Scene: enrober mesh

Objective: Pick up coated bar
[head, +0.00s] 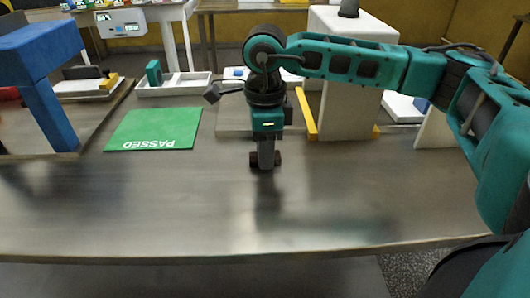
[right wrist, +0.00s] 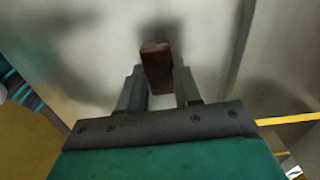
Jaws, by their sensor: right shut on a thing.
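The coated bar is a small dark brown block. It shows in the right wrist view (right wrist: 157,66) between the fingertips and in the head view (head: 278,158) at the lower end of the gripper. My right gripper (head: 265,160) is shut on it, low over the bare metal table (head: 350,200). I cannot tell whether the bar touches the table. The gripper's fingers also show in the right wrist view (right wrist: 158,85) on both sides of the bar. My left gripper is not in view.
A green mat marked PASSED (head: 155,128) lies left of the gripper. A blue frame (head: 45,95) stands at far left. A white tray (head: 174,88) holding a green block (head: 153,73) is behind the mat. A white machine with yellow strips (head: 345,95) stands behind. The table front is clear.

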